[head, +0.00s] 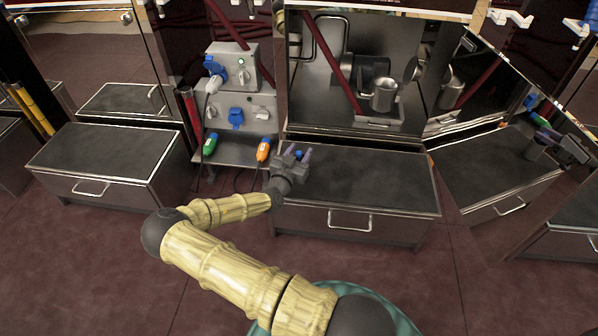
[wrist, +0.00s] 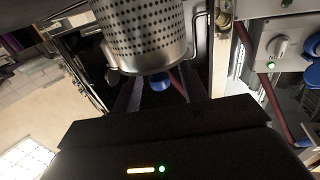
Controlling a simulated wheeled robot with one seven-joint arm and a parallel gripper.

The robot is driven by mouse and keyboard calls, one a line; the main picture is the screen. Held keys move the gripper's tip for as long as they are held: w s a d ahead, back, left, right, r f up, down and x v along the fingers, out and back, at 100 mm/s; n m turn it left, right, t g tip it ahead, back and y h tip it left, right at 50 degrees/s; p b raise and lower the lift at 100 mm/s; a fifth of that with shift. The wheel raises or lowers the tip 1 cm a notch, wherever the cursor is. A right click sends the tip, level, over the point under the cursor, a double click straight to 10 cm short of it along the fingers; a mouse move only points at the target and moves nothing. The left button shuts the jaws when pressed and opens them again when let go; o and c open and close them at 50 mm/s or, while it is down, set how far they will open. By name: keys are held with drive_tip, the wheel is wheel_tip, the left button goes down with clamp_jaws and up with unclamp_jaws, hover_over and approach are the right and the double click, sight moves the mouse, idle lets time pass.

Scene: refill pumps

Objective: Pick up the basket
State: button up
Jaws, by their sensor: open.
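A perforated metal basket (wrist: 145,35) fills the top of the wrist view; its upper part is cut off. A small shiny metal vessel (head: 384,95) stands in the steel recess in the head view; I cannot tell whether it is the same basket, as no holes show at this size. My gripper (head: 298,152) is open over the left part of the middle drawer unit, low and left of that vessel. In the wrist view its dark fingers (wrist: 162,92) are spread below the basket's lower edge, with no clear contact.
The middle drawer unit (head: 385,188) has a clear dark top. Left of it, a panel with sockets (head: 240,115) holds a blue plug (head: 215,70). Green (head: 210,144) and orange (head: 263,150) handheld items sit on its ledge. A red slanted pole (head: 330,60) crosses the recess.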

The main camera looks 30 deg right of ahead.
idle(0.4)
drive_tip(key=c, duration=0.8)
wheel_tip(320, 180, up, 10)
drive_tip(key=p, duration=0.5)
